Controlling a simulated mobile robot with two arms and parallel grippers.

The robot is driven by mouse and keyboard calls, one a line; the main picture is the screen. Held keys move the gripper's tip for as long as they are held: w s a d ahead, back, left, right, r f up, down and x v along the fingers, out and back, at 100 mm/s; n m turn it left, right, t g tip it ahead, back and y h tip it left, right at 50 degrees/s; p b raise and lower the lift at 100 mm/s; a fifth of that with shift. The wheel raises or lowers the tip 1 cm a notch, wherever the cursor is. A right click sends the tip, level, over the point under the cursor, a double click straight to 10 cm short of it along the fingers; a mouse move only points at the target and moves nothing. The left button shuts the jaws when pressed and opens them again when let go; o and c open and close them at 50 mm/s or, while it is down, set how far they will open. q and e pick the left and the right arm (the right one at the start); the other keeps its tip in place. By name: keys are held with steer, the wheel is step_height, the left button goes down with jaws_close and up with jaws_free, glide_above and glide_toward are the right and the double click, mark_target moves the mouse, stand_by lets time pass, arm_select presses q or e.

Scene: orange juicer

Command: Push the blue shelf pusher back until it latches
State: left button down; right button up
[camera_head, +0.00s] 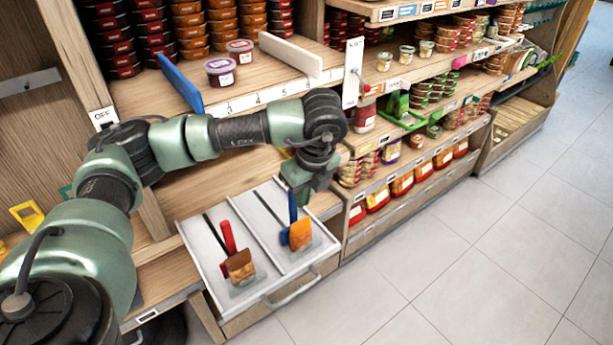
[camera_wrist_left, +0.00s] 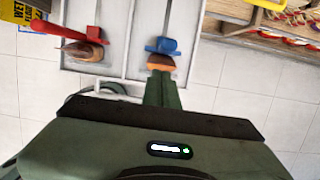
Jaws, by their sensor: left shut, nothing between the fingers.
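The blue shelf pusher (camera_head: 292,206) stands in the right lane of a white pull-out tray (camera_head: 205,245). An orange-brown block (camera_head: 300,234) sits at its front. In the left wrist view the blue pusher (camera_wrist_left: 163,46) shows behind the block (camera_wrist_left: 160,63). My left gripper (camera_head: 301,193) is shut and empty, pointing down close to the blue pusher and block. In the left wrist view its fingers (camera_wrist_left: 162,85) overlap the block's near edge; I cannot tell whether they touch. My right gripper is not in view.
A red pusher (camera_head: 229,238) with a brown block (camera_head: 240,267) stands in the left lane. A metal handle (camera_head: 292,288) runs along the tray front. Shelves with jars and cans surround the tray. The tiled floor (camera_head: 450,260) at right is clear.

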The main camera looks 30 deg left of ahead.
mark_target(291, 212)
arm_select(q)
steer(key=a, duration=0.1)
steer(key=w+a+f+p, duration=0.1)
steer(key=a+p, duration=0.1)
steer(key=a, duration=0.1)
steer(key=shift+w+f, duration=0.25)
steer(key=shift+w, duration=0.15)
steer(key=shift+a, duration=0.1)
